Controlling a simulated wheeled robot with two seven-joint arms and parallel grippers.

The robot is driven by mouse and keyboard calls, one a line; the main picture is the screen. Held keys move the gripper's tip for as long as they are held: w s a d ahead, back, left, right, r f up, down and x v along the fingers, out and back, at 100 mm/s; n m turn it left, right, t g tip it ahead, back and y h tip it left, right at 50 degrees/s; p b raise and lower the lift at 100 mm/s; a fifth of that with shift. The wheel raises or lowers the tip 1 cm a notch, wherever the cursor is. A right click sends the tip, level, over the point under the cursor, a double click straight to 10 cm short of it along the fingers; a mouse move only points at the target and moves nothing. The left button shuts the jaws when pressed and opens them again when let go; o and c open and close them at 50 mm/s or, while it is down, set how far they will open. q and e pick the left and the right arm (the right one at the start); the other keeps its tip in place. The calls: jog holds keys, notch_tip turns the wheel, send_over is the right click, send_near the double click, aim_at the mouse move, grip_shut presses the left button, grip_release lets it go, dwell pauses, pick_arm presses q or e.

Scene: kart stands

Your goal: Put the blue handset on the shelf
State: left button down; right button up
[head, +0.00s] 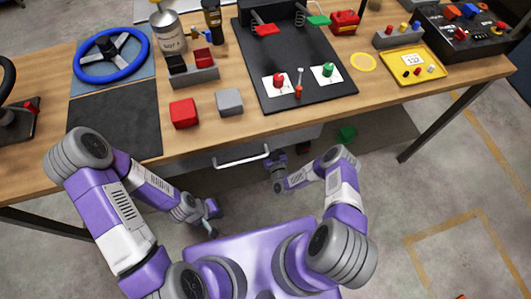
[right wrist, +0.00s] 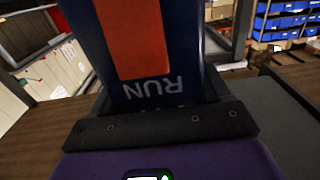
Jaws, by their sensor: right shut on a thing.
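In the right wrist view a dark blue body (right wrist: 186,60) with an orange panel and the upside-down white word RUN fills the middle; I take it for the blue handset. My right gripper (right wrist: 165,125) is shut on it. In the head view my right gripper (head: 278,160) is low, just in front of the table's front edge, near the white drawer handle (head: 240,159); the handset cannot be made out there. My left gripper (head: 211,222) hangs low in front of the table, and its opening is unclear. A grey surface under the table (head: 385,140) may be the shelf.
The table (head: 190,145) holds a blue steering wheel (head: 110,55), a red block (head: 183,113), a grey block (head: 229,102), a black mat (head: 300,70) and a yellow tray (head: 415,65). A green block (head: 347,133) lies below the table edge.

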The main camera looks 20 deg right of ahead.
notch_tip(320, 180, down, 6)
jog(key=b, duration=0.2)
jog(key=shift+b, duration=0.35)
jog(key=o, duration=1.7)
jog(key=shift+o, duration=0.2)
